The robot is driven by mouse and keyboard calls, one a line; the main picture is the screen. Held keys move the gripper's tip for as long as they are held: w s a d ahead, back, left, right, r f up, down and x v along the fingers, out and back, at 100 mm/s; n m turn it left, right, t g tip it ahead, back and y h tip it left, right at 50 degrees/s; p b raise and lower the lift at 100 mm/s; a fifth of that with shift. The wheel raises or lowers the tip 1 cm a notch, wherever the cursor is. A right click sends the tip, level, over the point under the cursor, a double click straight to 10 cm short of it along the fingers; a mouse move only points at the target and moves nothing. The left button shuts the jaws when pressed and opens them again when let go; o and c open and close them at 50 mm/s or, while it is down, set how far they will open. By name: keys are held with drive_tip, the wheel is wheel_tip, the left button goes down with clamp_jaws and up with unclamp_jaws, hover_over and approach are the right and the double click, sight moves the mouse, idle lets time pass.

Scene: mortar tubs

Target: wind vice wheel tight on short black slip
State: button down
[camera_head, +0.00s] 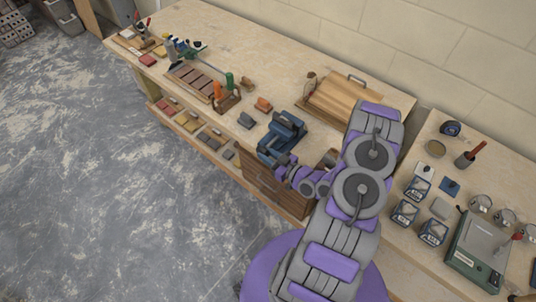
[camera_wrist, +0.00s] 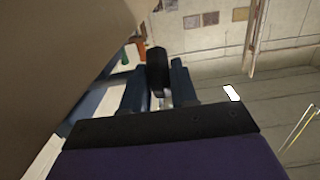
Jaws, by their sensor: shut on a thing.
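The blue vice (camera_head: 287,128) stands on the workbench near its front edge, in the middle of the head view. My gripper (camera_head: 272,159) is at the vice's front, low against it. In the wrist view my gripper (camera_wrist: 159,92) has its two blue-grey fingers on either side of a dark, rounded piece, the vice wheel (camera_wrist: 157,66), and is shut on it. My wrist hides most of the wheel in the head view. I cannot make out a black slip between the jaws.
An orange block (camera_head: 264,104) and a rack with green and orange handles (camera_head: 228,99) stand left of the vice. A wooden board with a handle (camera_head: 345,98) lies behind it. A second bench (camera_head: 440,160) at right holds jars and a scale.

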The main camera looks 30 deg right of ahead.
drive_tip(key=shift+a+f, duration=0.15)
drive_tip(key=c, duration=0.9)
unclamp_jaws()
drive_tip(key=v, duration=1.7)
drive_tip(key=shift+s+p, duration=0.15)
drive_tip(key=shift+p, duration=0.15)
